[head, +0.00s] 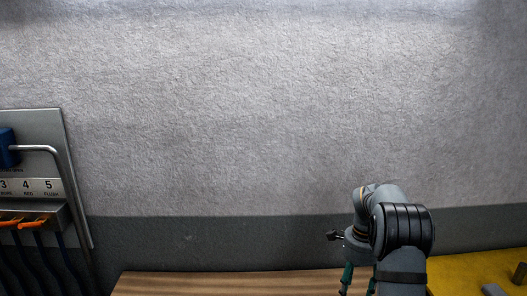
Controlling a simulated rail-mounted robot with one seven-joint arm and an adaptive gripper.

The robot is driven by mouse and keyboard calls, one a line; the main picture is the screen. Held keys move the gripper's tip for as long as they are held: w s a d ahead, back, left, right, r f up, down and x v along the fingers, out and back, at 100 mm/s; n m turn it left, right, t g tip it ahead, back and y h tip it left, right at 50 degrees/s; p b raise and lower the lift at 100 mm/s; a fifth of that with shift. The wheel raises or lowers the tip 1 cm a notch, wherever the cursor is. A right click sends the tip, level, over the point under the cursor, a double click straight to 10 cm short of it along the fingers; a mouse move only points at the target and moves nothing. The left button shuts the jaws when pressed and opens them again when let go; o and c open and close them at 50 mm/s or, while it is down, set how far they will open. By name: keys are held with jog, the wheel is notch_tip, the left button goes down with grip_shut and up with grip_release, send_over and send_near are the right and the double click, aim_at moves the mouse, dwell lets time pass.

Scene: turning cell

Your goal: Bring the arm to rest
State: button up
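My arm (403,232) rises from the bottom edge at the right of the head view, bent over at its dark ringed joint. My gripper (359,283) points down at the bottom edge, in front of a wooden surface (225,284). Two green parts of it show, with a gap between them. Its fingertips are cut off by the frame, so I cannot tell whether it is open or shut, or whether it holds anything.
A grey panel (38,135) with a numbered label, a bent metal bar and orange-ended dark hoses stands at the left. A yellow surface (460,270) with small grey and dark blocks lies at the lower right. The textured wall (250,110) behind is bare.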

jog(key=w+a+f+p, duration=0.1)
jog(key=w+a+f, duration=0.1)
jog(key=a+f, duration=0.2)
jog(key=shift+w+a+p, duration=0.2)
jog(key=shift+w+p, duration=0.05)
jog(key=shift+p, duration=0.15)
jog(key=shift+a, duration=0.1)
dwell(0.9)
